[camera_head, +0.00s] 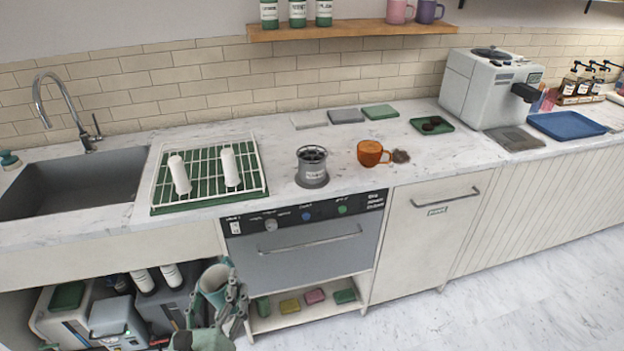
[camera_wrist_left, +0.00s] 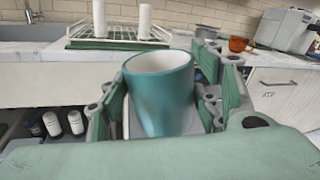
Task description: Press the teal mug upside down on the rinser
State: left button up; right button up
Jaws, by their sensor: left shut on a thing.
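The teal mug (camera_head: 213,284) is upright in my left gripper (camera_head: 216,296), low in front of the counter. In the left wrist view the mug (camera_wrist_left: 160,98) shows its pale inside and open rim facing up. The green-padded fingers of my left gripper (camera_wrist_left: 165,105) are shut on it from both sides. A round grey metal device (camera_head: 312,174) with a dark top stands on the counter and looks like the rinser; the mug is apart from it, lower and to its left. My right gripper is not in view.
Two white cylinders stand on a drying rack (camera_head: 158,198) beside the sink (camera_head: 65,190). An orange cup (camera_head: 370,153) is right of the grey device. The counter edge and an open shelf with machines (camera_head: 118,318) are near my left gripper.

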pick_arm(q)
jog(key=shift+f+n+b, duration=0.25)
jog(key=shift+n+b, duration=0.1)
jog(key=shift+n, duration=0.65)
jog(key=shift+r+n, duration=0.15)
jog(key=shift+n, duration=0.35)
jog(key=shift+r, duration=0.15)
jog(key=shift+f+n+b, duration=0.2)
jog(key=shift+n+b, duration=0.2)
jog(key=shift+n, duration=0.2)
jog(key=shift+f+n+b, duration=0.1)
jog(key=shift+n+b, duration=0.5)
jog(key=shift+n, duration=1.3)
jog(key=shift+d+r+n, duration=0.1)
jog(key=shift+r+n, duration=0.15)
jog(key=shift+n, duration=0.35)
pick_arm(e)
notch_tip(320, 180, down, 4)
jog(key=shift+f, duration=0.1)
